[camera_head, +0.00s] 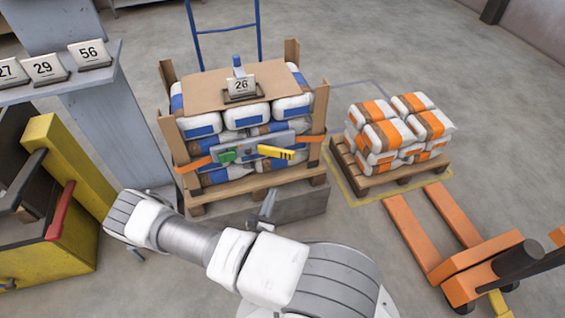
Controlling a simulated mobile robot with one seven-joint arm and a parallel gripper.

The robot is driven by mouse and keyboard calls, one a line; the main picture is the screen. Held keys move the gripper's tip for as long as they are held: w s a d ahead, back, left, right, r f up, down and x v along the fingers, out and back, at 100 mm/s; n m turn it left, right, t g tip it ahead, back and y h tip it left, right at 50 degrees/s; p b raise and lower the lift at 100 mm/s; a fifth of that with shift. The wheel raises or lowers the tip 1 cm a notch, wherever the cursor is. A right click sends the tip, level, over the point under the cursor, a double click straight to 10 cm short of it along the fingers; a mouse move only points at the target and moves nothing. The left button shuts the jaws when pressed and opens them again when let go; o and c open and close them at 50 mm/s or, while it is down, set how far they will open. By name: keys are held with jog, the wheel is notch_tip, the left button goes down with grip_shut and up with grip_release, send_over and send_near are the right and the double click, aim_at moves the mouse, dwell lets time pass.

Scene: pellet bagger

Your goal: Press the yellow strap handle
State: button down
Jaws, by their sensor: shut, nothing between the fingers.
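The yellow strap handle (275,152) sits on a grey bar across the front of the strapped bag stack. It has dark marks at its right end. A small green part (227,156) is on the same bar to its left. The orange strap (193,165) runs around the stack at that height. My gripper (269,194) appears small and grey below the handle in the picture, in front of the pallet's lower edge. It is shut and empty, apart from the handle. My arm hides part of the floor and low grey block.
The bag stack stands on a wooden pallet (240,189) with corner posts, a cardboard sheet (203,86) and a "26" sign on top. Orange-marked bags (385,135) and an orange pallet jack (408,235) are right. A yellow machine (60,255) stands left.

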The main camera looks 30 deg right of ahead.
aim_at(285, 156)
jog(key=shift+w+a, duration=0.1)
jog(key=shift+a, duration=0.05)
jog(key=b+x, duration=0.3)
jog(key=x, duration=1.1)
